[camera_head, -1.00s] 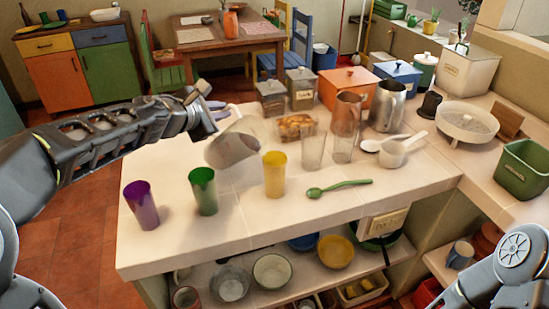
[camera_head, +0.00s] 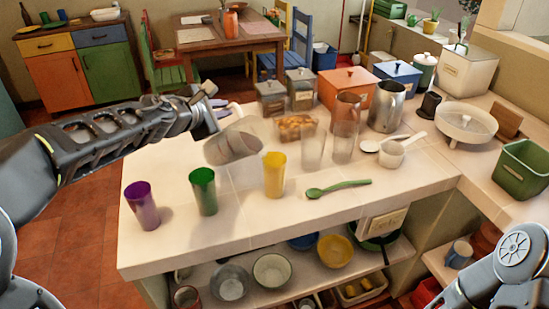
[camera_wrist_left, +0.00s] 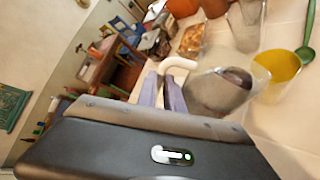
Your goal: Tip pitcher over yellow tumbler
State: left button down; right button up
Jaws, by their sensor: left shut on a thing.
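My left gripper (camera_head: 216,106) is shut on the handle of a clear, greyish pitcher (camera_head: 232,148) and holds it above the counter. In the left wrist view the gripper's fingers (camera_wrist_left: 163,92) meet the pale handle of the pitcher (camera_wrist_left: 215,92), and something dark shows inside it. The pitcher is steeply tilted. The yellow tumbler (camera_head: 275,176) stands upright to its right and slightly nearer. It also shows in the left wrist view (camera_wrist_left: 278,70) beside the pitcher's mouth. I cannot tell whether anything flows. My right gripper is out of view.
A green tumbler (camera_head: 203,192) and a purple tumbler (camera_head: 142,206) stand left of the yellow one.

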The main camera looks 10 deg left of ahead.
pick_arm(q)
jog(key=shift+d+r+p, duration=0.25)
jog(key=shift+r+p, duration=0.15)
jog(key=shift+r, duration=0.2)
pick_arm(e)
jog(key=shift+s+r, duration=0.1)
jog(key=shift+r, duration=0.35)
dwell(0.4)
pick_arm(q)
jog(key=shift+s+a+m, duration=0.1)
jog(key=shift+m, duration=0.2)
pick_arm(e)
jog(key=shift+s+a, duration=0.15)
pick_arm(q)
jog(key=shift+r+t+y, duration=0.1)
jog(key=shift+t+y, duration=0.2)
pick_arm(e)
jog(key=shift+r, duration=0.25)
pick_arm(q)
jog(key=shift+s+r+p, duration=0.15)
jog(key=shift+s+p, duration=0.05)
jog(key=shift+p, duration=0.75)
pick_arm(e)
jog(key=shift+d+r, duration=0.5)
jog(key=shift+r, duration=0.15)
